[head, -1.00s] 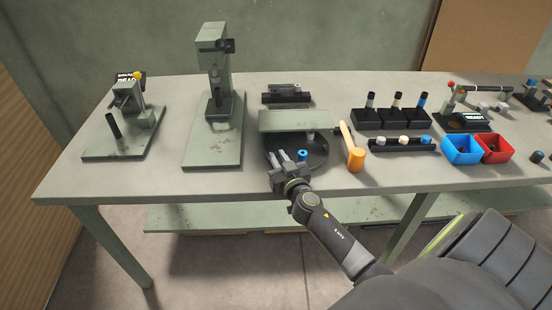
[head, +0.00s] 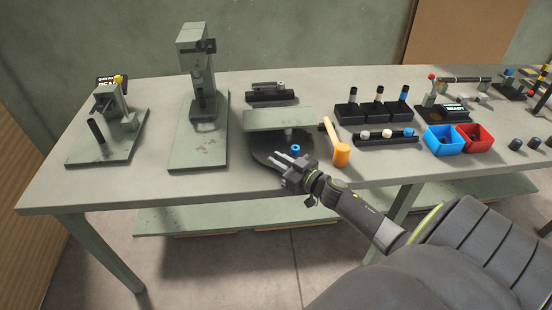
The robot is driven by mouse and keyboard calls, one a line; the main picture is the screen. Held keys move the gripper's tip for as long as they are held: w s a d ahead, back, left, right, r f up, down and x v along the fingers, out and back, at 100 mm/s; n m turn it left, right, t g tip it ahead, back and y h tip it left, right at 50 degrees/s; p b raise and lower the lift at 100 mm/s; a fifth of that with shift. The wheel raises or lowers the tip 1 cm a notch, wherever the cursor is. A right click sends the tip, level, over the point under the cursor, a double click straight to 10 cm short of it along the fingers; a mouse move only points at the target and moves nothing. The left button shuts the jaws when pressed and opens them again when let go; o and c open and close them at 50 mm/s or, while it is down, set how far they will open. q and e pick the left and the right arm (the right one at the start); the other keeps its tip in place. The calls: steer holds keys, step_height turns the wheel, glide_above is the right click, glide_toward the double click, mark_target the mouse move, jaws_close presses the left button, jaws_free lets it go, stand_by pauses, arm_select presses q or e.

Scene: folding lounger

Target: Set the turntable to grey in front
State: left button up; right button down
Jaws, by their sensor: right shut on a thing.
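The turntable (head: 259,151) is a dark round disc at the front middle of the bench, partly under a grey-green raised plate (head: 278,119). A blue ring-shaped piece (head: 295,149) sits on the disc, right of its middle. My right gripper (head: 285,160) is at the disc's front edge, shut on some part of the turntable. The fingers hide what they grip, and I cannot make out a grey mark on the disc. My left gripper is out of view.
An orange mallet (head: 341,154) lies close to the right of the disc. Behind it are black blocks with capped pegs (head: 375,112) and a rack (head: 387,138). Blue (head: 444,139) and red (head: 477,137) bins stand further right. A press (head: 201,90) stands left.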

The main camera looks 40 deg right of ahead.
steer(key=shift+s+d+f+n+y, duration=0.1)
steer(key=shift+s+d+n+y, duration=0.15)
steer(key=shift+y, duration=0.25)
steer(key=c, duration=1.4)
jaws_free()
steer(key=shift+a, duration=0.1)
steer(key=b+v, duration=0.2)
steer(key=v, duration=0.6)
steer(key=shift+s, duration=0.35)
steer(key=p+v, duration=0.1)
steer(key=v, duration=0.7)
steer(key=shift+s, duration=0.3)
